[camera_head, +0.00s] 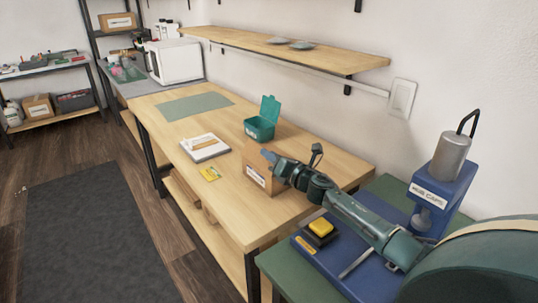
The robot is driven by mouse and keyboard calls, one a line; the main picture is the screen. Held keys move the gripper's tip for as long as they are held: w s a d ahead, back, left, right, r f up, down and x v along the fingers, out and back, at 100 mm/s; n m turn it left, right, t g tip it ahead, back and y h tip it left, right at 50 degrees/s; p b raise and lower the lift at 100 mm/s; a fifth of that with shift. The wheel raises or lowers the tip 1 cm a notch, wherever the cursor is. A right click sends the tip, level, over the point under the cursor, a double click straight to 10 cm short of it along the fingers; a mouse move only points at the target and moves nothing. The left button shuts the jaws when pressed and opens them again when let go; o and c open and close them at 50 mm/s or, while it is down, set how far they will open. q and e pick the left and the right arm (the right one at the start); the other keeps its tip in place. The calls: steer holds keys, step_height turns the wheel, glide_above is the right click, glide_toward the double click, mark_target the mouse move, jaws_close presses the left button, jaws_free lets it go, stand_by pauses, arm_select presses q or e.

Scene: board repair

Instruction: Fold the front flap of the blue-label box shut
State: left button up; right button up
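A brown cardboard box (256,178) stands upright on the wooden workbench (225,120), with a small label (255,176) low on its near side. My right arm reaches in from the lower right. Whether the gripper touches the box, or is open or shut, is too small to tell. My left gripper is out of view.
An open teal bin (260,128) stands behind the box. A white pad (205,147) and a yellow card (210,174) lie left of it. A shelf (285,48) overhangs the bench.

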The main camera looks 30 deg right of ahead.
steer(key=shift+w+a, duration=0.1)
steer(key=shift+w, duration=0.65)
steer(key=shift+c, duration=0.3)
jaws_close()
